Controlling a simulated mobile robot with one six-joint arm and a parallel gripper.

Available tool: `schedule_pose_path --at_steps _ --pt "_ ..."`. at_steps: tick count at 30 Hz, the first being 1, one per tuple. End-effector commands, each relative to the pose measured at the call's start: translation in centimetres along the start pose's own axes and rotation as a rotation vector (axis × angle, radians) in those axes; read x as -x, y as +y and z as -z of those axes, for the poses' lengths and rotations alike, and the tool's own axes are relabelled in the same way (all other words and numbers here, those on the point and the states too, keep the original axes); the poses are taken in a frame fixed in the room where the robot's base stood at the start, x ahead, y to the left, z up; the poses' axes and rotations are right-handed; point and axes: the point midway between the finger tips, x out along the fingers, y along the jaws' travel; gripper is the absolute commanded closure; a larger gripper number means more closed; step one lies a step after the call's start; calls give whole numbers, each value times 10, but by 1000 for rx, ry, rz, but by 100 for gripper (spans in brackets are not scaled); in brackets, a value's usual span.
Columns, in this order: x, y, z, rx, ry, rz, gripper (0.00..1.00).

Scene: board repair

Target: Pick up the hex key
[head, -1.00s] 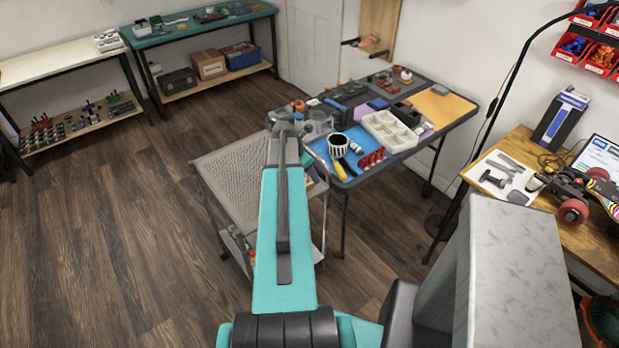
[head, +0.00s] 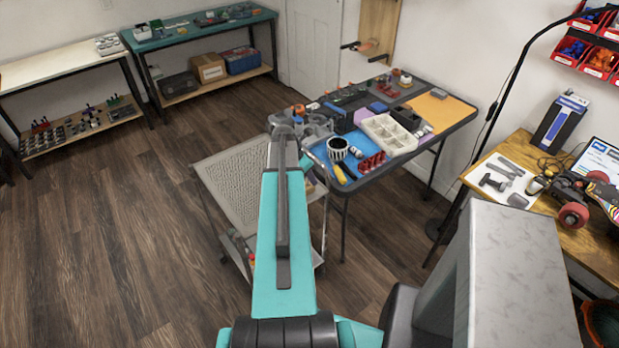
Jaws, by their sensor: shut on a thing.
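I cannot make out the hex key in the head view. My teal arm reaches forward to the near left edge of the dark folding table (head: 455,124). My gripper is not clearly visible; the arm's far end and its grey joints cover that spot. A blue mat (head: 317,152) lies on the table's near end. On it are a black-and-white striped cup (head: 338,148), a yellow-handled tool (head: 340,172) and red holders (head: 371,162).
A white compartment tray (head: 390,135) and an orange sheet (head: 440,108) lie farther along the table. A grey mesh-topped cart (head: 228,185) stands left of my arm. A wooden desk (head: 540,205) is at right. The floor at left is clear.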

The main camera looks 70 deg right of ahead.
Motion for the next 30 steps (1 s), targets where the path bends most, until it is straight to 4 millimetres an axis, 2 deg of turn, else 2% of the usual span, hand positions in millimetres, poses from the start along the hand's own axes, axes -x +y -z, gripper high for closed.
schedule_pose_path --at_steps 11,24,30 --pt "20 0 -8 -1 -1 -1 91" --pt "69 0 -29 -2 -1 -2 91" --pt "84 0 -36 0 -1 -1 91"
